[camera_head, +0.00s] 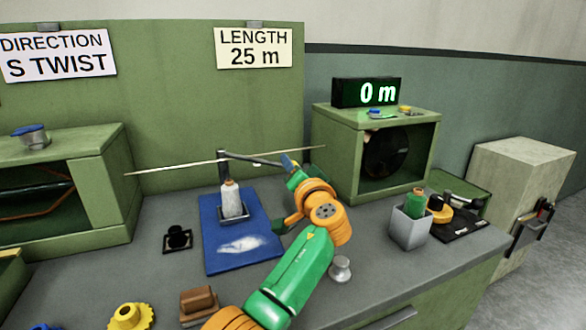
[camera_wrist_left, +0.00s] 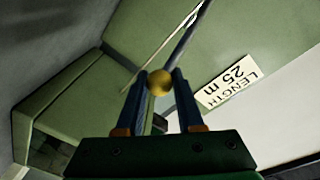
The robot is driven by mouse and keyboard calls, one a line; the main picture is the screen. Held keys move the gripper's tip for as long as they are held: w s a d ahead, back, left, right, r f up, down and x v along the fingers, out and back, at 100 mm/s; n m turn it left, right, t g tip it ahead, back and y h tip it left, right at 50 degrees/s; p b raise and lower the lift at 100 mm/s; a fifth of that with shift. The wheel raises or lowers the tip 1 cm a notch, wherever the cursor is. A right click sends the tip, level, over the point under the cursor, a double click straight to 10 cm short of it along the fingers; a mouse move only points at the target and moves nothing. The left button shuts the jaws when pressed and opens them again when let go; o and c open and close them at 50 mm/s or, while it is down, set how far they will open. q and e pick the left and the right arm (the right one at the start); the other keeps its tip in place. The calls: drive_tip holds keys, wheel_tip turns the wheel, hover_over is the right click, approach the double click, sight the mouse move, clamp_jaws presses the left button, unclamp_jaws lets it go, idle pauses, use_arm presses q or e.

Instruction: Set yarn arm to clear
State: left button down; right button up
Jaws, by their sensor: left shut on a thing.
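The yarn arm (camera_head: 250,159) is a dark rod reaching right from the top of a dark upright post (camera_head: 221,172) behind the blue mat. In the left wrist view the rod (camera_wrist_left: 184,42) runs up and away from a brass-coloured ball knob (camera_wrist_left: 159,82). My left gripper (camera_head: 288,162) is at the rod's right end; in the wrist view its blue fingers (camera_wrist_left: 160,88) are closed on the knob from both sides. A pale thin strand (camera_head: 180,167) stretches across behind the post, from the left housing toward the right one. My right gripper is in neither view.
A white yarn cone (camera_head: 231,199) stands in a tray on the blue mat (camera_head: 222,262). A green display box (camera_head: 366,93) reads 0 m above the right housing (camera_head: 330,160). A grey bin (camera_head: 409,229) holds a green spool. Signs read S TWIST and 25 m.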

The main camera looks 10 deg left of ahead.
use_arm(q)
drive_tip(key=c, duration=0.5)
unclamp_jaws()
drive_tip(key=shift+w+a+f, duration=0.1)
drive_tip(key=shift+c, duration=0.2)
drive_tip(key=shift+s+d, duration=0.25)
drive_tip(key=shift+s, duration=0.1)
drive_tip(key=b+v, duration=0.1)
drive_tip(key=v, duration=0.5)
drive_tip(key=shift+s+b, duration=0.2)
drive_tip(key=shift+b, duration=0.2)
